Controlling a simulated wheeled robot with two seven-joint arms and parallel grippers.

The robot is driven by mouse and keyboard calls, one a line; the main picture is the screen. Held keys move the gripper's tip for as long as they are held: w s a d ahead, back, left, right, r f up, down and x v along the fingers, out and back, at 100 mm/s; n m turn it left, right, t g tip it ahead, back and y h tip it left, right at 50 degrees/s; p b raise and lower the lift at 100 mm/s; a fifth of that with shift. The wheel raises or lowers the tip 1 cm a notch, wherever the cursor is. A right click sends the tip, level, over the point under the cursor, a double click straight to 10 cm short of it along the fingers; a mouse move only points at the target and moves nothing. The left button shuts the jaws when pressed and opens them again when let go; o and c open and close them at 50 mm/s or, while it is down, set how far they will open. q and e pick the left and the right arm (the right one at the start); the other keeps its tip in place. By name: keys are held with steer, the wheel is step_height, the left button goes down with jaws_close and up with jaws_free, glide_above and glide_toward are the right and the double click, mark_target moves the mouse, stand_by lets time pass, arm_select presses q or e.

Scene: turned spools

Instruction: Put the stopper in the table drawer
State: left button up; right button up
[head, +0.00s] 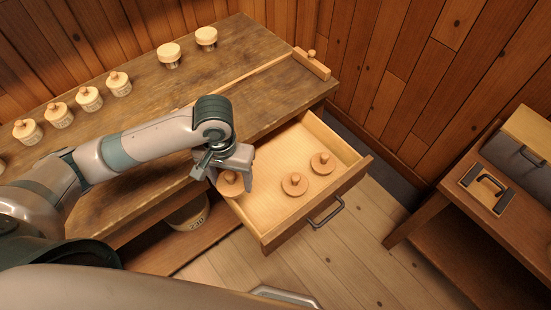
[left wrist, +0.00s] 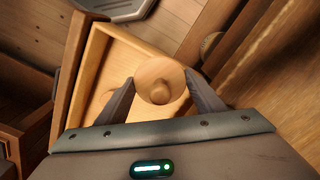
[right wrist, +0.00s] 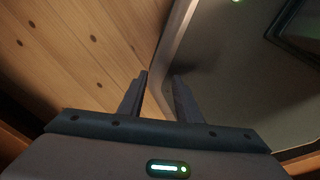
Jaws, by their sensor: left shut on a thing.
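My left gripper (head: 228,172) is shut on a stopper (head: 230,186), a round pale wooden disc with a small knob on top. The held stopper sits between the two fingers in the left wrist view (left wrist: 160,82). It is over the left part of the open table drawer (head: 340,186); its exact height above the drawer floor is hard to tell. Two similar stoppers, one in the middle (head: 294,185) and one at the right (head: 322,163), lie in the drawer. My right gripper (right wrist: 158,88) is open and empty, and does not show in the head view.
Several knob-topped jars (head: 89,98) stand along the table's far left edge, with two pale-topped ones (head: 206,38) at the back. A wooden rail (head: 245,80) crosses the tabletop. A side table (head: 490,190) stands right; the floor between is clear.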

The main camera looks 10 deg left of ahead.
steer(key=shift+s+a, duration=0.1)
steer(key=shift+a, duration=0.3)
steer(key=o, duration=0.9)
steer(key=shift+c, duration=0.2)
arm_select(q)
steer(key=m, duration=0.1)
steer(key=d+m, duration=0.1)
steer(key=m, duration=0.3)
steer(key=shift+w+d+f+p, duration=0.15)
steer(key=shift+d+p, duration=0.2)
steer(key=shift+d, duration=0.05)
steer(key=m, duration=0.2)
steer(key=d+m, duration=0.1)
steer(key=shift+d+f+m, duration=0.15)
steer(key=shift+f+m, duration=0.05)
steer(key=shift+m, duration=0.2)
steer(key=d+m, duration=0.1)
steer(key=m, duration=0.4)
steer(key=d+f+m+p, duration=0.1)
steer(key=d+m, duration=0.1)
steer(key=m, duration=0.4)
steer(key=d+f+m+p, duration=0.1)
steer(key=m, duration=0.4)
steer(key=shift+w+d+m, duration=0.3)
steer(key=shift+d+m, duration=0.1)
arm_select(e)
steer(key=r, duration=0.3)
steer(key=shift+w+d, duration=0.1)
steer(key=shift+w, duration=0.15)
